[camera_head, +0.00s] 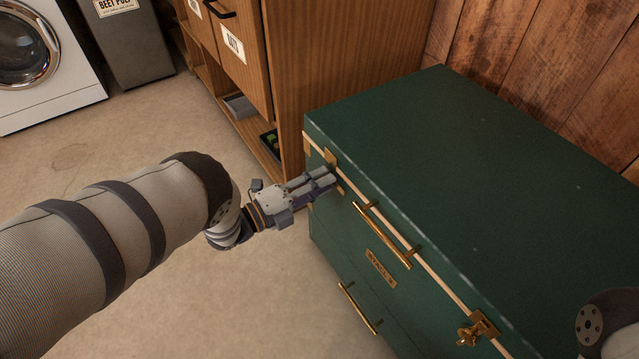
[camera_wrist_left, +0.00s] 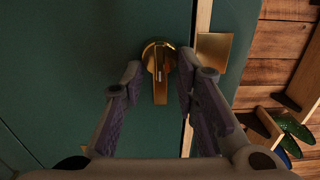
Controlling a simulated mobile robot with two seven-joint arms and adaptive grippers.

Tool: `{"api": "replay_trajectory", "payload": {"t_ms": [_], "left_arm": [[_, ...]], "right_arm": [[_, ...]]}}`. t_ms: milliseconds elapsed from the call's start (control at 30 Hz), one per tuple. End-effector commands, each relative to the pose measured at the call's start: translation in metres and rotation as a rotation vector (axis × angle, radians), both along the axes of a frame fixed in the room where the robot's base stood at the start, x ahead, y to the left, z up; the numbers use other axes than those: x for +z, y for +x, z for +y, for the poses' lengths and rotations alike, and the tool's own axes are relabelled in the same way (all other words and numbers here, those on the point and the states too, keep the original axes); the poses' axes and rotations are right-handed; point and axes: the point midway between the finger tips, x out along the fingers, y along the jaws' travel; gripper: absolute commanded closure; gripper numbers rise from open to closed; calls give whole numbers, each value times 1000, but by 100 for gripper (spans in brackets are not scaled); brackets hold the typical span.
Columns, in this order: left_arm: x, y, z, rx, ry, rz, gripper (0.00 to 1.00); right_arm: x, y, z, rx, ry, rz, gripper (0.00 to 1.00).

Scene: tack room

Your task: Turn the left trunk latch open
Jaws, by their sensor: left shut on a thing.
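The green trunk (camera_head: 420,130) stands at the right, with a pale seam below its lid. My left gripper (camera_head: 328,176) is at the trunk's front, near its far left corner, and mostly hides the left latch there. In the left wrist view, the left latch (camera_wrist_left: 159,58) is a round brass piece with a lever that looks straight down in that picture. The fingers of the left gripper (camera_wrist_left: 160,78) are on either side of it, shut on it. The right latch (camera_head: 470,335) is brass, at the near end. My right gripper is out of view.
A brass handle (camera_head: 383,235), a nameplate (camera_head: 380,268) and a lower handle (camera_head: 360,308) are on the trunk front. A wooden cabinet (camera_head: 320,70) stands close behind the trunk's far end. The floor (camera_head: 230,310) before the trunk is clear.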

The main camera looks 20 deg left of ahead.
Motion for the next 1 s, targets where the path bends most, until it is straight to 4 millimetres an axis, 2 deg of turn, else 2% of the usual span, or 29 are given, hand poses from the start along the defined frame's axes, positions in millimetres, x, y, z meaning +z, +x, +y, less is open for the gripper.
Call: {"api": "replay_trajectory", "payload": {"t_ms": [33,67,100,467,800,1000], "left_arm": [[-1,0,2,3,3,2,100],[-1,0,2,4,3,2,66],[-1,0,1,3,3,2,57],[-1,-5,5,3,2,4,57],[-2,-72,58,4,3,6,57],[0,-93,74,3,2,2,57]], "right_arm": [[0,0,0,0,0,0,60],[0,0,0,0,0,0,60],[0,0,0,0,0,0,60],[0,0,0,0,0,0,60],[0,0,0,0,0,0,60],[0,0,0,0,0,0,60]]}}
